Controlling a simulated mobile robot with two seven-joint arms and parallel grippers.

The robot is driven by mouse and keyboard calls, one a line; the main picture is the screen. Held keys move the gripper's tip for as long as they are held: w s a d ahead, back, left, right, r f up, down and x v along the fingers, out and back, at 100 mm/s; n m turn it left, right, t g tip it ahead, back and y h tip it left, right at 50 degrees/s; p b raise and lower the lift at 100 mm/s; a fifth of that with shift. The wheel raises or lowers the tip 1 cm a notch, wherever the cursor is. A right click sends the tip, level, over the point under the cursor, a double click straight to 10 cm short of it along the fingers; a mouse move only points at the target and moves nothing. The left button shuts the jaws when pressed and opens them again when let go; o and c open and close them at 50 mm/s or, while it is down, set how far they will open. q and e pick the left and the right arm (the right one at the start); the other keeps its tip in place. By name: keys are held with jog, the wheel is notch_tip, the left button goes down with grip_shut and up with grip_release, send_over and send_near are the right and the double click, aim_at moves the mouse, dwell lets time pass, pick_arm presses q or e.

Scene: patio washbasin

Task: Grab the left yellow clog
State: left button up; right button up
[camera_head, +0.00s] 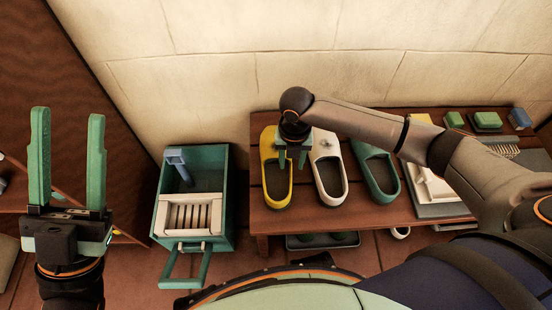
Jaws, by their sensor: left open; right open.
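The left yellow clog (278,196) lies on the wooden bench (262,217), at its left end, with its opening facing up. My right gripper (291,164) is over the clog's upper right side, pointing down, with its green fingers apart. It covers part of the clog, and I cannot tell whether it touches it. My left gripper (67,160) is open and empty at the far left, its fingers pointing up, well away from the bench.
A white clog (319,148) stands close right of the yellow one, then a green clog (377,168). A green box (228,187) with a slatted insert and a blue-handled item stands left of the bench. Green and blue blocks (487,120) lie at the bench's right end. A stone wall is behind.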

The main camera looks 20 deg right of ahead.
aim_at(291, 170)
notch_tip(291, 170, down, 4)
jog(key=shift+w+d+r+b, duration=0.1)
jog(key=shift+w+r+b, duration=0.05)
jog(key=shift+b, duration=0.6)
pick_arm(q)
notch_tip(291, 170, down, 2)
jog(key=shift+d+f, duration=0.1)
jog(key=shift+d, duration=0.05)
pick_arm(e)
jog(key=shift+r, duration=0.1)
grip_shut()
dwell(0.3)
